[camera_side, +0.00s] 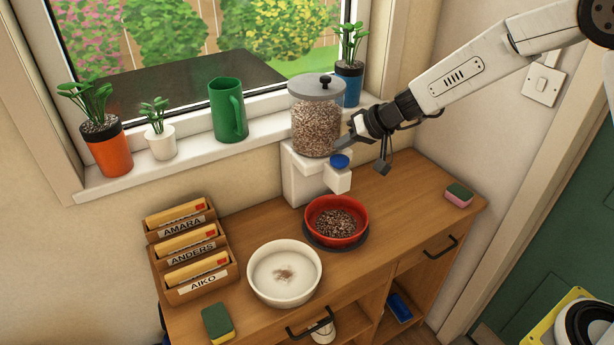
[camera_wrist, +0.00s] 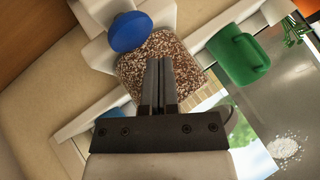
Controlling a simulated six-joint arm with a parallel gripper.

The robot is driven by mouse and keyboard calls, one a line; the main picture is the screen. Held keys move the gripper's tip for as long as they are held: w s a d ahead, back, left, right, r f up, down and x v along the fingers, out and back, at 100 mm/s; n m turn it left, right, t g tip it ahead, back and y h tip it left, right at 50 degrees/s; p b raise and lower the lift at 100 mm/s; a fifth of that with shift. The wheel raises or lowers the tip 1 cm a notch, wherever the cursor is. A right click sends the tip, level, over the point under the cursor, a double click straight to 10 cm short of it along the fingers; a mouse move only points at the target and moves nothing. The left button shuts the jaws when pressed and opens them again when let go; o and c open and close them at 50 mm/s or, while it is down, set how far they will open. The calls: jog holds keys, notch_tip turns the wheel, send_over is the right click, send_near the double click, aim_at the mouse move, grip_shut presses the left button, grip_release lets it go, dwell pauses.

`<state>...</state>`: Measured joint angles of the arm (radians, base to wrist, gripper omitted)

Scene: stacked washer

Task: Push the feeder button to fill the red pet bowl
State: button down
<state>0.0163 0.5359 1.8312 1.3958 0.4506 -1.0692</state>
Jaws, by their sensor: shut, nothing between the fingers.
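The pet feeder (camera_side: 316,124) has a clear hopper of brown kibble, a grey lid and a white base. The red pet bowl (camera_side: 336,218) stands on a dark round mat below the spout and holds brown kibble. My gripper (camera_side: 350,141) is beside the hopper, just above the blue button. In the wrist view, its two fingers (camera_wrist: 158,66) are together and empty, in front of the kibble hopper, with the button off to their upper left.
A white bowl (camera_side: 284,275) stands front left of the red bowl. A letter rack (camera_side: 193,253) is at the left, with a sponge (camera_side: 217,323) near it. Another sponge (camera_side: 459,194) lies at the right. Potted plants and a green mug (camera_side: 229,110) line the sill.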

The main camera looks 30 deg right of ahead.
aim_at(343, 160)
jog(key=shift+r, duration=2.1)
jog(key=shift+s, duration=0.1)
jog(key=s+d+f+g+h, duration=0.1)
jog(key=s+d+f, duration=0.1)
jog(key=s, duration=0.7)
jog(key=s+d+f+n+g+h, duration=0.1)
jog(key=s+d+f+g+h, duration=0.1)
jog(key=s, duration=0.6)
jog(key=s+d+f+g+h, duration=0.1)
jog(key=s+d+f+h, duration=0.1)
jog(key=s, duration=0.7)
jog(key=shift+s+d+f+n+g, duration=0.35)
jog(key=shift+f+n+g, duration=0.05)
jog(key=shift+f, duration=0.5)
